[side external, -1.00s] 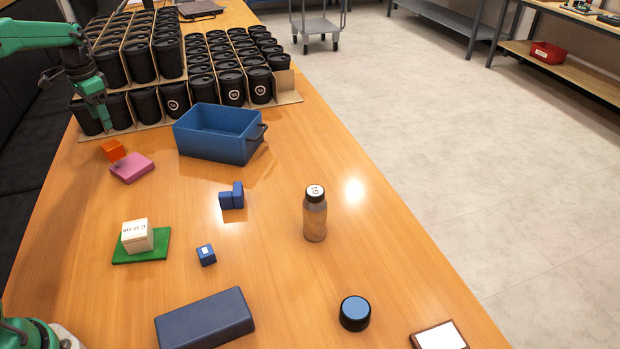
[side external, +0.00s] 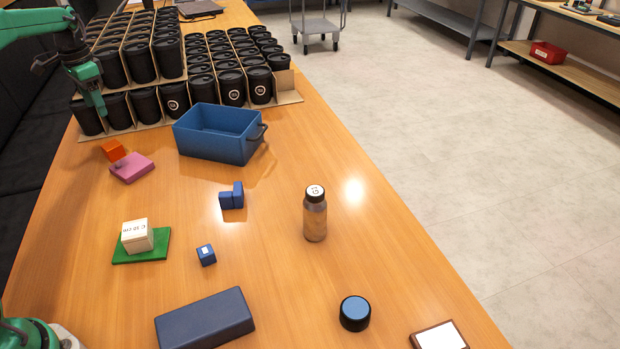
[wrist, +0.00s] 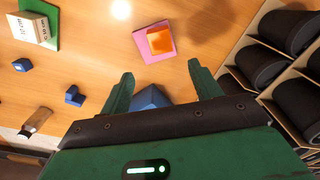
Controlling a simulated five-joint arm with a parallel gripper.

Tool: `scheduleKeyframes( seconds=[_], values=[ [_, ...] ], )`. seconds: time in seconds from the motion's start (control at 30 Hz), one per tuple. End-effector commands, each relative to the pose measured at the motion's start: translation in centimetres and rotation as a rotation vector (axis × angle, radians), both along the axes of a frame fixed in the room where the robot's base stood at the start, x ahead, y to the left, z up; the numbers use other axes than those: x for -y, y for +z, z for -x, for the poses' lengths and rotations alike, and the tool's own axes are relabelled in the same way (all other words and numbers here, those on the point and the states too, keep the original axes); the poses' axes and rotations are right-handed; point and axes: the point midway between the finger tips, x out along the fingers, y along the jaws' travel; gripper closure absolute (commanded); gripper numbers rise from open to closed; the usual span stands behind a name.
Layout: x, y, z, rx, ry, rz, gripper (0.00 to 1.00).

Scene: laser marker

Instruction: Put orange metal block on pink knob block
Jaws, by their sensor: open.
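The orange metal block (side external: 113,150) is a small cube near the table's left edge. The pink knob block (side external: 132,168) is a flat slab just in front of it. In the wrist view the orange block (wrist: 159,40) overlaps part of the pink block (wrist: 149,47); I cannot tell whether they touch. The knob is too small to make out surely. My gripper (side external: 102,112) is above and behind both blocks, in front of the black cups. In the wrist view my gripper (wrist: 160,68) is open, fingers apart and nothing between the tips, with both blocks beyond them.
Rows of black cups (side external: 145,105) in a cardboard divider stand close behind my gripper. An open blue bin (side external: 215,143) is to the right. A cream block (side external: 137,237) on a green plate, small blue blocks (side external: 232,196) and a bottle (side external: 315,215) stand nearer the camera.

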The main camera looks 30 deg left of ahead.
Motion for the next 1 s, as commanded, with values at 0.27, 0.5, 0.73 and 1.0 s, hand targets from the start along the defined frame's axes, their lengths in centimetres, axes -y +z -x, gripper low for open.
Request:
scheduleKeyframes(
  seconds=[0.27,0.5,0.73,1.0],
  values=[
    [2.3,1.8,0.2,0.023,0.008,-0.013,0.37],
    [7.5,5.1,1.5,0.075,0.034,-0.034,0.37],
    [13.1,7.8,3.9,0.138,0.066,-0.047,0.37],
    [19.1,9.5,7.9,0.216,0.102,-0.048,0.37]
  ],
)
